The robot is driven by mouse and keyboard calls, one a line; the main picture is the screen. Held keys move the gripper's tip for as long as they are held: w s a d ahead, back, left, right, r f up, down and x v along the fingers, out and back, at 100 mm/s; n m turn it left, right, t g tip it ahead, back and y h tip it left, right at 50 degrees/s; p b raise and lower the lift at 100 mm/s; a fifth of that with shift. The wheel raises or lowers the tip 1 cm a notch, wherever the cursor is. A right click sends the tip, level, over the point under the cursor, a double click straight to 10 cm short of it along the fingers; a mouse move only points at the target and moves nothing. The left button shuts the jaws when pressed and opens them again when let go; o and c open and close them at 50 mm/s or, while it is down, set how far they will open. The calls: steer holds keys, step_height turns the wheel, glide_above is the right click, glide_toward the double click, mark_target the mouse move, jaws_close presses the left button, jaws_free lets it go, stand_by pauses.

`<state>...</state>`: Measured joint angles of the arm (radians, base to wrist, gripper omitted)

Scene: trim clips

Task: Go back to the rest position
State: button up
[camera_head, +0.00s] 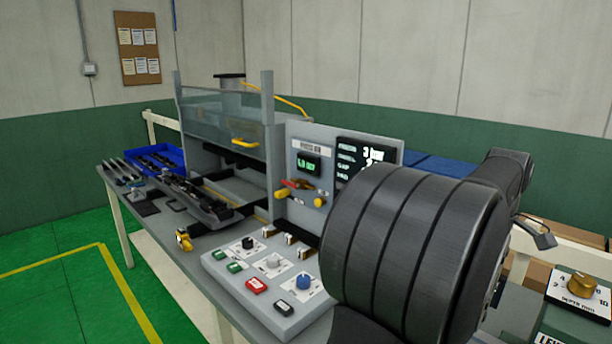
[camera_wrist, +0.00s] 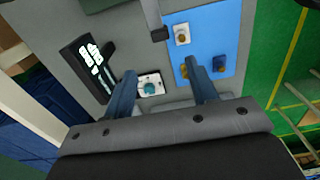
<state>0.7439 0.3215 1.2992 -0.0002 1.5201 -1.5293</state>
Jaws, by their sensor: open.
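My gripper (camera_wrist: 163,80) shows in the wrist view with its two blue-grey fingers spread apart and nothing between them. Beyond the fingers is a grey surface with a white plate carrying a teal knob (camera_wrist: 151,88). A blue panel (camera_wrist: 208,45) with several small knobs is beyond the right finger. I cannot tell from this view how far the fingers are from these surfaces. In the head view my own arm fills the right foreground, and my fingers cannot be made out clearly there.
A press with a raised clear guard (camera_head: 222,112) stands on the bench. A dark trim part (camera_head: 203,203) lies before it. A blue bin (camera_head: 155,151) is at the bench's far left. A control box (camera_head: 228,272) with knobs and buttons sits in front. Green floor at left is clear.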

step_height(320, 180, down, 14)
steer(key=shift+f, duration=0.2)
step_height(320, 180, up, 18)
steer(key=w+a, duration=0.3)
steer(key=w+r+m+t+h, duration=0.1)
steer(key=w+m+t, duration=0.3)
steer(key=w+t, duration=0.5)
steer(key=shift+w+a+m+t+h, duration=0.25)
steer(key=shift+w+t+h, duration=0.2)
steer(key=shift+w, duration=3.2)
steer(key=shift+o, duration=0.2)
